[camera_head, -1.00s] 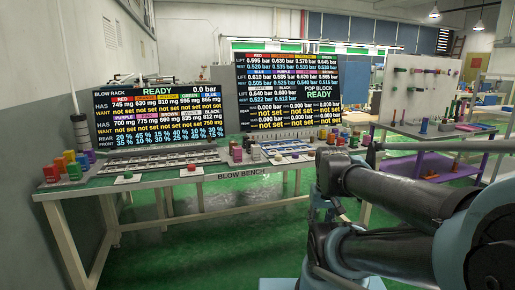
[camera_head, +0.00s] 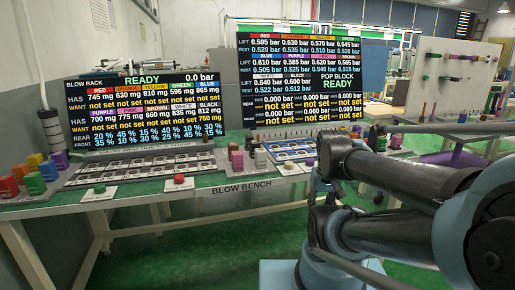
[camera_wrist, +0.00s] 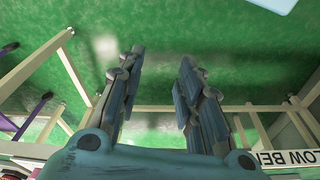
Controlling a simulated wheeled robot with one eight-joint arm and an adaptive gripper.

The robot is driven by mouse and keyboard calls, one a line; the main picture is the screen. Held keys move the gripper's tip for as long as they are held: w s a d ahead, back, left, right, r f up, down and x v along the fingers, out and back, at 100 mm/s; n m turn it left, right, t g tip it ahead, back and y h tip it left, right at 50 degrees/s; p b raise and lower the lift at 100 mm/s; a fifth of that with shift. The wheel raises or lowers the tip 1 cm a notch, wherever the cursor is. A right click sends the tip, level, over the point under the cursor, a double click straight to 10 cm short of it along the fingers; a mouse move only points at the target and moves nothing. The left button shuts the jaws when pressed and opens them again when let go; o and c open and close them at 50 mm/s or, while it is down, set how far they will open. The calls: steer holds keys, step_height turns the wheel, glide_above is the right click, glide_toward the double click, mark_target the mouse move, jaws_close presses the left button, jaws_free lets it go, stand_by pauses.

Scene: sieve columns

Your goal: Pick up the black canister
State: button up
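A small group of canisters stands on the blow bench in the head view. A dark one (camera_head: 249,143), which looks black, stands at the back of this group. A pinkish-brown canister (camera_head: 237,161) and a white canister (camera_head: 260,158) stand in front of it. They are small and partly overlap, so the dark one's exact colour is hard to tell. My gripper (camera_wrist: 160,66) is open and empty in the wrist view, with its two fingers apart over green floor. It is away from the canisters, and no canister shows between its fingers.
The blow bench (camera_head: 241,186) spans the left and middle, with a red button (camera_head: 179,181) and a green button (camera_head: 100,188) at its front edge. Coloured blocks (camera_head: 34,178) stand at its left end. Two display screens rise behind. A pegboard (camera_head: 455,75) stands at right.

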steer(key=shift+w+a, duration=0.3)
steer(key=shift+w, duration=0.05)
steer(key=o, duration=0.5)
steer(key=shift+s+r, duration=0.2)
steer(key=shift+o, duration=0.5)
steer(key=w+a+r+n+y, duration=0.1)
steer(key=w+a+r+n, duration=0.2)
steer(key=w+r, duration=0.3)
step_height(320, 180, up, 3)
steer(key=shift+f+n+g, duration=0.15)
steer(key=shift+n+g, duration=0.25)
steer(key=shift+n, duration=0.5)
step_height(320, 180, up, 16)
steer(key=f+n+g+y, duration=0.1)
steer(key=n+g+y, duration=0.2)
steer(key=n, duration=1.3)
glide_above(257, 141)
steer(key=w+d, duration=0.2)
steer(key=d, duration=0.2)
steer(key=x, duration=1.1)
steer(key=shift+a, duration=0.1)
steer(key=shift+d+x, duration=0.2)
steer(key=shift+x, duration=1.1)
steer(key=shift+d+x, duration=0.15)
steer(key=shift+x, duration=1.2)
